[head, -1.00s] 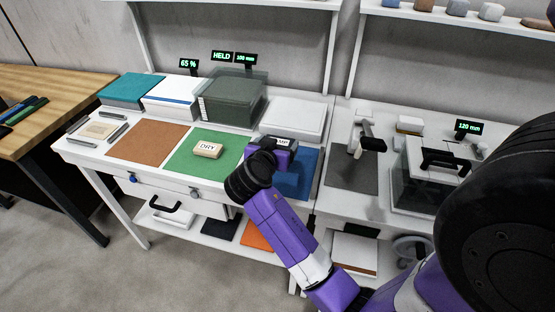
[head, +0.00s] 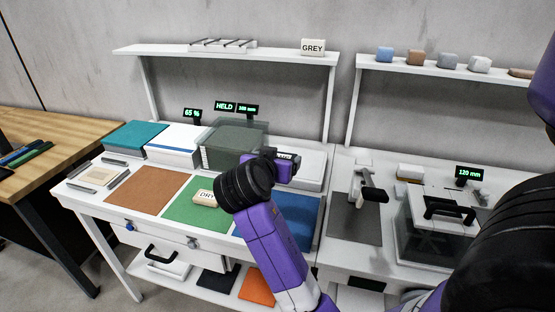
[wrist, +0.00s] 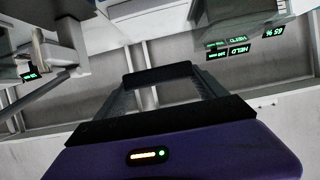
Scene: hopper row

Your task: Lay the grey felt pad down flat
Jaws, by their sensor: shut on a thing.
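My gripper (head: 283,163) is up over the back of the white bench, above the blue mat (head: 301,224). The wrist view shows its two fingers (wrist: 157,77) reaching out from the purple body, shut on a thin dark piece between their tips. I take this piece for the grey felt pad (wrist: 156,75); only a narrow edge shows, and its tilt cannot be told. In the head view a small pale patch shows at the gripper's end, too small to read. The gripper is clear of the mat.
A block marked DRY (head: 205,197) lies on the green mat (head: 180,216), left of my arm. The brown mat (head: 150,189) is bare. A clear lidded box (head: 435,240) and a dark grey mat (head: 350,228) are right.

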